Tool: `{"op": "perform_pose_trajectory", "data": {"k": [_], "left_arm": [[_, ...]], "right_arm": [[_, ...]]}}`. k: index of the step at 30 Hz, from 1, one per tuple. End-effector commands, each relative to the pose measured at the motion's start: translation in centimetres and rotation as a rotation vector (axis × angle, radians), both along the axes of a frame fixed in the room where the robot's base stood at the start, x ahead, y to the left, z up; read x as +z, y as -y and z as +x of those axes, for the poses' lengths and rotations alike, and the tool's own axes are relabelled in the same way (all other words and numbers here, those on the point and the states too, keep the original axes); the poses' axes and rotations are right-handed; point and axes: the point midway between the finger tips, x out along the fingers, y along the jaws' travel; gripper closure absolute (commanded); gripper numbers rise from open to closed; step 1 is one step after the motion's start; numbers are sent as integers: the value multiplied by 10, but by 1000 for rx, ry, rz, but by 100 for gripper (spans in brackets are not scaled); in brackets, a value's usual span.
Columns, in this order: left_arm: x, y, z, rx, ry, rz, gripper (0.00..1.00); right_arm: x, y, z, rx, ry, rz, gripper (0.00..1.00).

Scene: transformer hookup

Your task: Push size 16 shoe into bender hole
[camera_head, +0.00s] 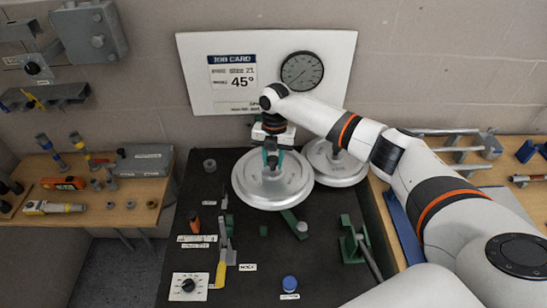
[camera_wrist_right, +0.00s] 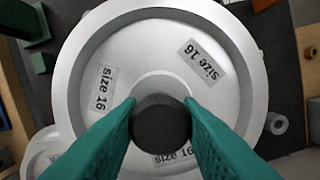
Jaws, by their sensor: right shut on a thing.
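The size 16 shoe (camera_head: 272,190) is a large round silver disc with a dark knob on top. In the right wrist view the shoe (camera_wrist_right: 135,48) carries several "size 16" labels. My right gripper (camera_head: 271,157) points down at the shoe's centre. Its green fingers are shut on the dark knob (camera_wrist_right: 160,132). I cannot tell whether the shoe is raised or resting. Green bender parts (camera_head: 294,222) show just below the shoe in the head view. No bender hole can be made out; the shoe may hide it. My left gripper is out of view.
A second silver disc (camera_head: 336,170) sits close at the right, partly behind my arm. A green bracket with a bar (camera_head: 352,242) stands front right. A yellow-handled tool (camera_head: 222,262), a blue cap (camera_head: 290,283) and a display (camera_head: 189,286) lie in front. The job card (camera_head: 232,75) reads size 21, 45°.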

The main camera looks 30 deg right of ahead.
Motion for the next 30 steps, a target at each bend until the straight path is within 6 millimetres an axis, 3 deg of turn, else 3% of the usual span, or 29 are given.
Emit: {"op": "perform_pose_trajectory", "data": {"k": [4,15,30], "left_arm": [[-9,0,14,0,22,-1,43],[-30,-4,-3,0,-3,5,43],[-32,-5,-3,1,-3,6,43]], "right_arm": [[-14,0,0,0,1,1,100],[-46,0,1,0,3,2,100],[-51,0,1,0,3,2,100]]}}
